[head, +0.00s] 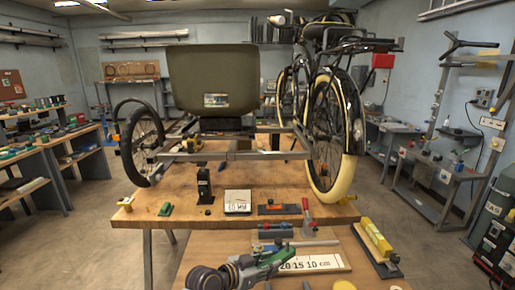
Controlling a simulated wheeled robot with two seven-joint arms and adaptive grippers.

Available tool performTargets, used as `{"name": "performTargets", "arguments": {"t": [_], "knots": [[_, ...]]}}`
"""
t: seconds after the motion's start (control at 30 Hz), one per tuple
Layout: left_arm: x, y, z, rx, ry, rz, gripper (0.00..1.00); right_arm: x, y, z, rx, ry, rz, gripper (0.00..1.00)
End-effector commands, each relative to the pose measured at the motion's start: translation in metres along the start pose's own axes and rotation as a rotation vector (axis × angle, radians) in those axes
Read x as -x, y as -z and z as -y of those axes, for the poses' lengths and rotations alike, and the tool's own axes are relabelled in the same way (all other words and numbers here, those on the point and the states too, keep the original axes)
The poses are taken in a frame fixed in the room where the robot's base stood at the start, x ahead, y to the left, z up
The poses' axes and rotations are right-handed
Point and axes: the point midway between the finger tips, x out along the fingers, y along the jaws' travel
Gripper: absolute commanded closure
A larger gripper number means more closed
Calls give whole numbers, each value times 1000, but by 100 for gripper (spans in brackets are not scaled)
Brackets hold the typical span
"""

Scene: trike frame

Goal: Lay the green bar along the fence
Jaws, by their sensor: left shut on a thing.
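My left gripper (262,264) is low in the head view, over the lower board in front of the bench. It is shut on a green piece, which I take to be the green bar (272,257); the jaws hide much of it. A light grey strip (312,243) runs along the far side of a white ruler plate (315,263) marked 20 15 10 cm. It may be the fence, but I cannot tell for sure. The gripper covers the left end of the ruler plate.
A yellow block (373,237) on a dark base lies right of the ruler plate. A red-handled clamp (307,216) stands behind it, beside dark grey blocks (275,230). The trike frame (235,155) stands on the wooden bench (150,213) beyond, with a small scale (237,201).

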Motion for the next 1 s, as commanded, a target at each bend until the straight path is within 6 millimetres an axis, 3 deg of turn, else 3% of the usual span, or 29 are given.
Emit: {"name": "performTargets", "arguments": {"t": [0.5, 1.0], "knots": [[34, -23, 33, 100, 237, -2, 100, -67, -56, -5, 10, -7, 33, 60], [80, -52, 62, 191, 460, -1, 100, -115, -124, -13, 20, -14, 64, 60]]}}
